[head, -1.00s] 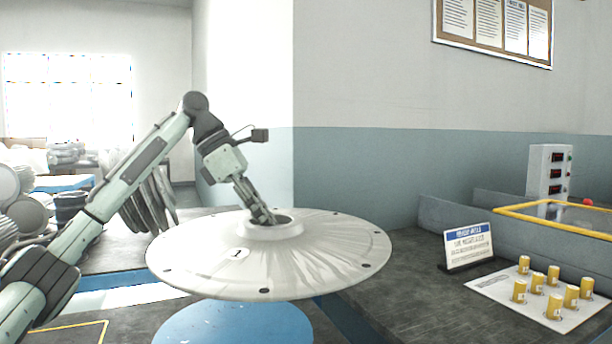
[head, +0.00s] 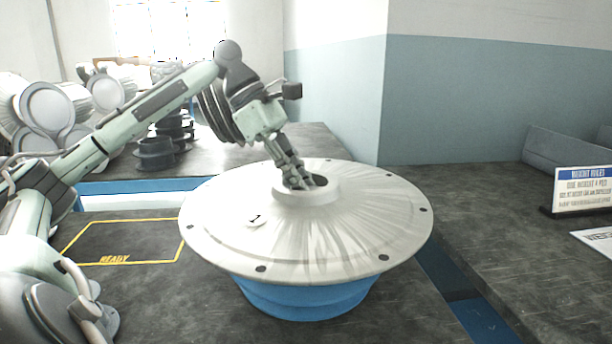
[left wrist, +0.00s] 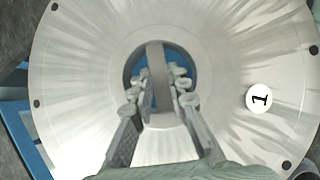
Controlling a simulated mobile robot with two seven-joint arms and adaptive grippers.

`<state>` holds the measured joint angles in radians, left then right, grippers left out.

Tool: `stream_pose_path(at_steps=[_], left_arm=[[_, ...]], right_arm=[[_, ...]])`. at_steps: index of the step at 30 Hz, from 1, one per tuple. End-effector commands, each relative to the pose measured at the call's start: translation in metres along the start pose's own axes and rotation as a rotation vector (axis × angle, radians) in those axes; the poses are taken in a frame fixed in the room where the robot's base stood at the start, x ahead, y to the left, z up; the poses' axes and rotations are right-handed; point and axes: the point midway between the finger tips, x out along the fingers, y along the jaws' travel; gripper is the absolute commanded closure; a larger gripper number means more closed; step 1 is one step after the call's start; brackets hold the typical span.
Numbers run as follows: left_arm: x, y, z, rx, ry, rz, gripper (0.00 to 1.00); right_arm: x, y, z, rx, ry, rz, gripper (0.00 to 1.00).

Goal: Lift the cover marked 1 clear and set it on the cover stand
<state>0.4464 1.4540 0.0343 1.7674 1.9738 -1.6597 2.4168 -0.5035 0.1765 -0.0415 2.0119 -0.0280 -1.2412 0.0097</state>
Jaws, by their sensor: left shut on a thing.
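The cover marked 1 (head: 350,225) is a wide, pale metal disc with a raised centre ring and small holes around its rim. It also fills most of the left wrist view (left wrist: 90,60), where its round "1" label is at the right. My left gripper (head: 305,184) reaches into the centre ring from above. In the left wrist view its fingers (left wrist: 158,92) are shut on the bar across the central opening. A round blue body (head: 305,300) shows beneath the cover; whether the two touch is hidden. My right gripper is not in view.
A yellow-outlined "READY" area (head: 130,240) is empty on the dark bench at left. Metal discs (head: 45,108) and dark flanged parts (head: 155,152) stand behind. A sign (head: 583,190) stands on the right bench, beyond a blue-edged gap (head: 455,285).

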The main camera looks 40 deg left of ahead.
Motion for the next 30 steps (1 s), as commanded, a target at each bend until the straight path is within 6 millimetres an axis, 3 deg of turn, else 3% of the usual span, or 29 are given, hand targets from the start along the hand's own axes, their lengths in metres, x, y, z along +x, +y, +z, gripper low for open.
stream_pose_path(at_steps=[14,23,30], left_arm=[[-0.003,0.000,0.002,0.003,-0.005,0.004,1.00],[-0.004,0.000,0.003,0.000,0.007,0.000,1.00],[0.007,0.000,-0.004,0.000,0.006,0.001,1.00]], right_arm=[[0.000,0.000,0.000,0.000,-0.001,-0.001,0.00],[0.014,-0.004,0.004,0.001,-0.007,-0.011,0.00],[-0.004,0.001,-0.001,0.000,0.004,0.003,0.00]])
